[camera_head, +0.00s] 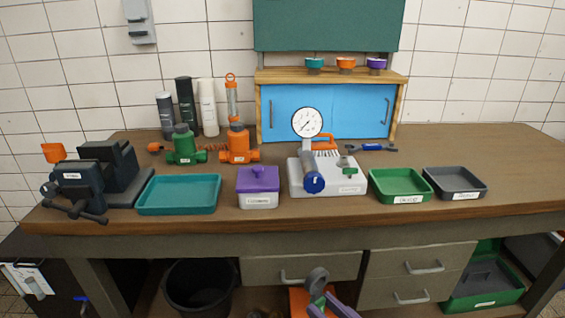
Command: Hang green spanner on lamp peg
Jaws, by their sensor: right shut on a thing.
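A tool with a grey ring-shaped head and a green handle, which looks like the green spanner (318,278), shows at the bottom middle in the head view. My right gripper (322,306) is shut on its green part, low in front of the bench drawers. The lower end of the spanner and most of the gripper are cut off by the picture edge. My left gripper is not in view. I cannot make out a lamp peg. A dark green board (328,25) hangs on the wall, its top cut off.
The wooden bench (510,160) carries a vise (85,185), teal tray (180,194), purple-lidded box (258,187), white box (328,176) near a gauge (307,122), a blue spanner (371,147), green tray (400,186) and grey tray (455,183). The right bench end is clear.

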